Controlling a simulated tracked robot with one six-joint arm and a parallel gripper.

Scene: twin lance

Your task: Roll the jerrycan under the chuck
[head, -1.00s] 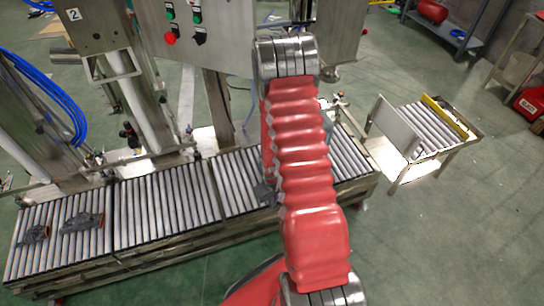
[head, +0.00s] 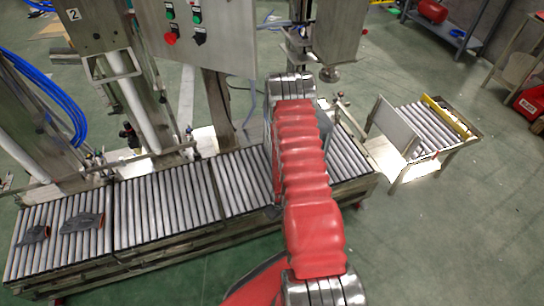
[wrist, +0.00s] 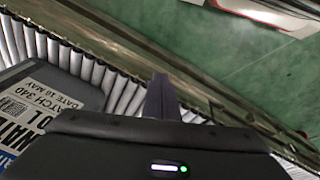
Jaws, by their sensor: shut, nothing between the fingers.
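The jerrycan (wrist: 55,100) is grey with a white printed label. It shows at the left of the wrist view, lying on the conveyor rollers (wrist: 105,80), partly cut off by the frame and by my gripper housing. My gripper (wrist: 161,85) is shut and empty, its dark fingers over the rollers to the right of the jerrycan, near the metal side rail. I cannot tell whether they touch it. In the head view my red-sleeved arm hides the gripper and most of the jerrycan. A round metal part, possibly the chuck (head: 329,74), hangs beyond my arm.
The roller conveyor (head: 165,212) runs left to right, with two dark gloves (head: 82,222) at its left end. A control box (head: 205,30) and machine columns stand behind it. A small roller table (head: 430,125) stands apart at the right. The green floor in front is clear.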

